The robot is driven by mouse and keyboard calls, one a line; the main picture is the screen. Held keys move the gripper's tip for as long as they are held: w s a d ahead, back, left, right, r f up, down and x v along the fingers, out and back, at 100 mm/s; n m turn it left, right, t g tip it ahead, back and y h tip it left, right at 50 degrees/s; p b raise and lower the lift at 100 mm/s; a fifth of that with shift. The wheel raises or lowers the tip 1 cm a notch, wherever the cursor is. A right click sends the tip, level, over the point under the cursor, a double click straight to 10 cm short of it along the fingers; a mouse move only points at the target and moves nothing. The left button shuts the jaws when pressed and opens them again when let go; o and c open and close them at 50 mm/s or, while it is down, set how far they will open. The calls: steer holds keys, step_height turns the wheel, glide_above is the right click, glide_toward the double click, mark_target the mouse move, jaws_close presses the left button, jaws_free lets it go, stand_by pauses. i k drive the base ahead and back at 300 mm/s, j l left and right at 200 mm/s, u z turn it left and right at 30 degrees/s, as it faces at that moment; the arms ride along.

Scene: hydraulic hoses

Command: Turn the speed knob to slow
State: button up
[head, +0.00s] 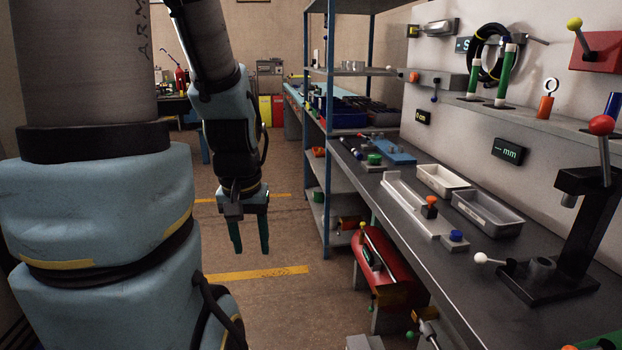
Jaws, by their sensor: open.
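My gripper (250,246) hangs at the end of my arm in the left middle of the head view. Its two dark green fingers point down and stand apart, with nothing between them. It is over the open floor, left of the workbench and well away from it. I cannot tell which part is the speed knob. A red wall box (602,56) at the upper right has a lever with a yellow ball (575,23). A blue knob (455,236) and an orange knob (431,201) are on a pale rail on the bench. No slow marking is readable.
A blue-posted shelf rack (327,130) stands behind. A red machine (385,270) sits below the bench edge. The floor (290,305) beneath my gripper is clear.

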mark_target(413, 76)
steer(key=i+u, duration=0.1)
steer(key=i, duration=0.55)
steer(key=i+l, duration=0.15)
steer(key=i, duration=0.45)
steer(key=i+u, duration=0.15)
steer(key=i, duration=0.5)
